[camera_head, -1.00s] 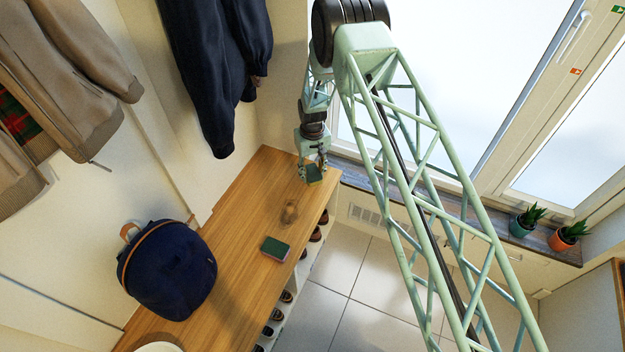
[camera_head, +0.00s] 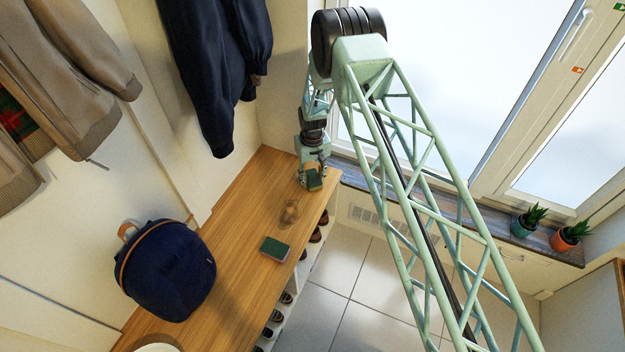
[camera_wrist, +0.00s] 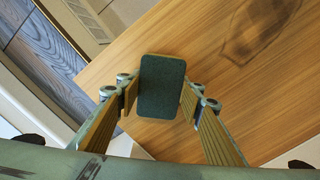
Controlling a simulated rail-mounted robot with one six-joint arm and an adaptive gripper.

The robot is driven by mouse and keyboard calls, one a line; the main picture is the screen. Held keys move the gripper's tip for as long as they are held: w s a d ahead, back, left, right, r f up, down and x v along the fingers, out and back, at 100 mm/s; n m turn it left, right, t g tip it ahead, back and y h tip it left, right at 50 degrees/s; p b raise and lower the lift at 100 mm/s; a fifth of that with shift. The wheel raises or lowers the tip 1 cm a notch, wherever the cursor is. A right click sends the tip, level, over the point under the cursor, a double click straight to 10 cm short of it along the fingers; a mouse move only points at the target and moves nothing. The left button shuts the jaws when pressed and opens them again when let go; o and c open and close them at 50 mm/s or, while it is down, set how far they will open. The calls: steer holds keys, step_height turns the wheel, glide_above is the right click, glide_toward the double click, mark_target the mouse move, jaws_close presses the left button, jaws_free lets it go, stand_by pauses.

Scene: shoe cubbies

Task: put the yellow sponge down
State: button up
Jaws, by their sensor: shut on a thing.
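My gripper (camera_head: 308,178) hangs over the far end of the wooden bench (camera_head: 245,195), near its right edge. It is shut on a sponge (camera_head: 315,181) with a dark green face and a yellowish side. In the wrist view the same sponge (camera_wrist: 162,88) sits between the two fingers of my gripper (camera_wrist: 160,104), its green face toward the camera. The bench top (camera_wrist: 215,60) shows behind it. Whether the sponge touches the wood I cannot tell.
A second green-topped sponge (camera_head: 274,248) with a reddish side lies nearer on the bench. A navy backpack (camera_head: 168,268) stands to its left. Shoes (camera_head: 286,297) fill cubbies below. Potted plants (camera_head: 527,221) stand on the windowsill. Bench wood around my gripper is clear.

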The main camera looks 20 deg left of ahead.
mark_target(313, 178)
steer(key=shift+f, duration=0.15)
steer(key=o, duration=0.9)
steer(key=shift+r, duration=0.2)
steer(key=shift+r+p, duration=1.35)
steer(key=shift+r, duration=4.65)
steer(key=shift+r, duration=0.1)
